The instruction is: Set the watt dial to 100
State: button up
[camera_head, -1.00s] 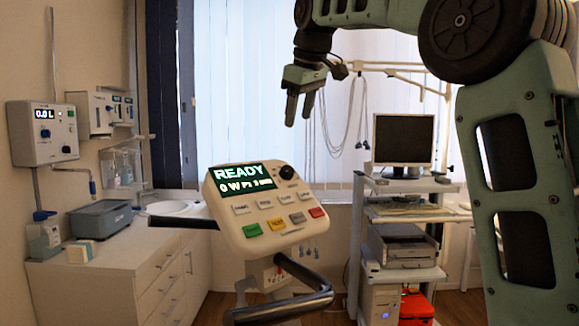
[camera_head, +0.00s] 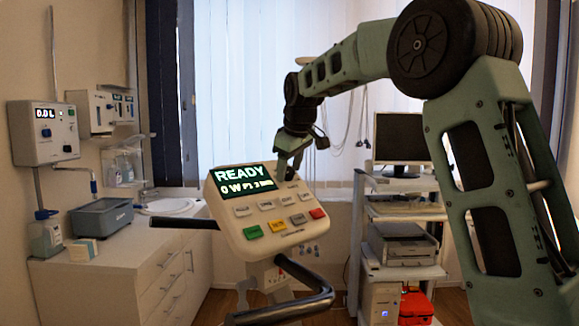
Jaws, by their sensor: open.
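The cream control console (camera_head: 233,222) stands in the middle on its stand. Its screen (camera_head: 243,184) reads "READY" and "0 W", with smaller text beside it that is hard to read. Below the screen are rows of pale buttons, with green, yellow, grey and red ones at the bottom. My gripper (camera_head: 289,172) points down at the console's upper right corner, with its fingers in front of where the black dial is. The dial is mostly hidden by the fingers. I cannot tell whether the fingers touch it. The gripper is open.
Black handlebars (camera_head: 290,290) stick out in front of and left of the console. A cart (camera_head: 405,273) with a monitor (camera_head: 402,138) and printer stands to the right. A white counter (camera_head: 120,260) with a sink and grey box is at left.

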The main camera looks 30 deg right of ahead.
jog(key=c, duration=1)
jog(key=shift+o, duration=0.2)
